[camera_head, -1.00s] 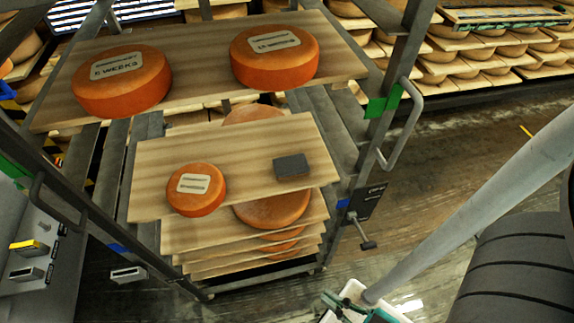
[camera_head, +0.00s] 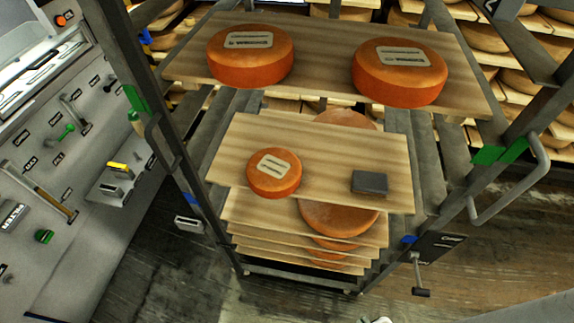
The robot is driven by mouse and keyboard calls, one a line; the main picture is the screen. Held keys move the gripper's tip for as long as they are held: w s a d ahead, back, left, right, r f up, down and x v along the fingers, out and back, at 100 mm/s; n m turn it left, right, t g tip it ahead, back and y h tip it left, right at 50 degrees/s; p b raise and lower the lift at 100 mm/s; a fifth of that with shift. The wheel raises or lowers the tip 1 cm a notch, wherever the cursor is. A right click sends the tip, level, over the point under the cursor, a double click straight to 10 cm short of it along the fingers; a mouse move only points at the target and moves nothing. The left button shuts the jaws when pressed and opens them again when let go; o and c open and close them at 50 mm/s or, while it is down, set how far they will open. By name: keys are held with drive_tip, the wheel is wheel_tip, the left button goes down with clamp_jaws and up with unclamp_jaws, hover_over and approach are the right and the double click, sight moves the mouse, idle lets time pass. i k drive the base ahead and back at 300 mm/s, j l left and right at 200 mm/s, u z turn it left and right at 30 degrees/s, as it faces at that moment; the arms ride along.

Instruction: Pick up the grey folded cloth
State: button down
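The grey folded cloth (camera_head: 369,182) is a small dark grey square pad. It lies flat near the right end of a wooden board (camera_head: 325,160) on the middle level of the metal rack. A small orange cheese wheel (camera_head: 274,173) with a pale label sits on the same board, left of the cloth and apart from it. My gripper is not in view. Only a small pale part shows at the bottom edge, too little to identify.
An upper board (camera_head: 320,62) holds two large orange wheels (camera_head: 250,55) (camera_head: 400,70) above and behind the cloth. Rack posts and a handle (camera_head: 515,185) stand at the right. A tool panel (camera_head: 70,150) is at the left. Floor is clear in front.

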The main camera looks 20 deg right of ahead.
sight(367, 182)
drive_tip(key=z, duration=0.25)
drive_tip(key=j+z, duration=0.75)
drive_tip(key=j, duration=0.75)
drive_tip(key=k+j+z, duration=0.1)
drive_tip(key=j, duration=0.4)
drive_tip(key=k+j, duration=0.1)
drive_tip(key=j, duration=0.45)
drive_tip(key=k+j+z, duration=0.15)
drive_tip(key=j, duration=0.9)
drive_tip(key=k+j+z, duration=0.1)
drive_tip(key=j, duration=0.4)
